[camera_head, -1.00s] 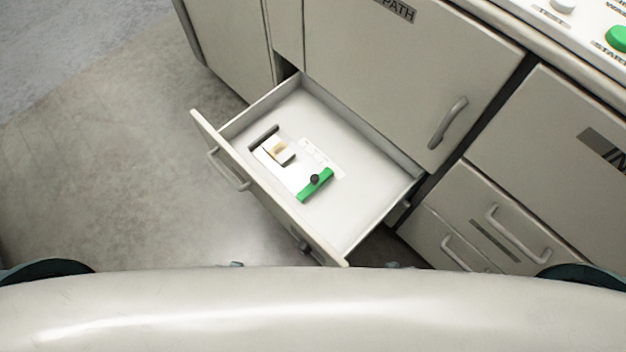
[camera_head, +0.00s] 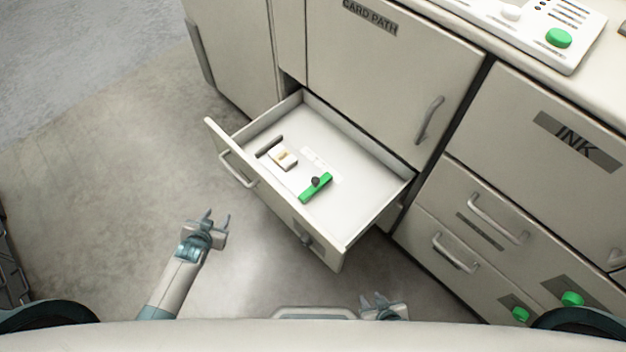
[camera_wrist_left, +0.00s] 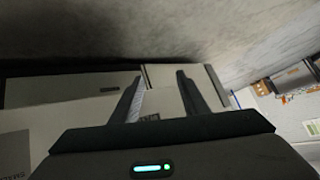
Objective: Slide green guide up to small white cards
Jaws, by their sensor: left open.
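The green guide (camera_head: 311,192) is a short green bar with a dark knob, lying across the white floor of an open drawer. The small white cards (camera_head: 285,161) lie in a small stack with a tan mark, up and left of the guide. A clear gap separates them from the guide. A dark bar (camera_head: 268,146) is just beyond the cards. My left gripper (camera_head: 217,216) is open and empty, outside the drawer, over the floor at its lower left. Its spread fingers show in the left wrist view (camera_wrist_left: 159,76). My right gripper (camera_head: 373,297) is low, partly hidden by my body, its fingers apart.
The pulled-out drawer (camera_head: 265,196) has raised walls and a front handle (camera_head: 237,170). A cabinet door marked CARD PATH (camera_head: 380,75) stands behind it. Closed drawers (camera_head: 470,220) are to the right. The floor (camera_head: 110,200) at left is clear.

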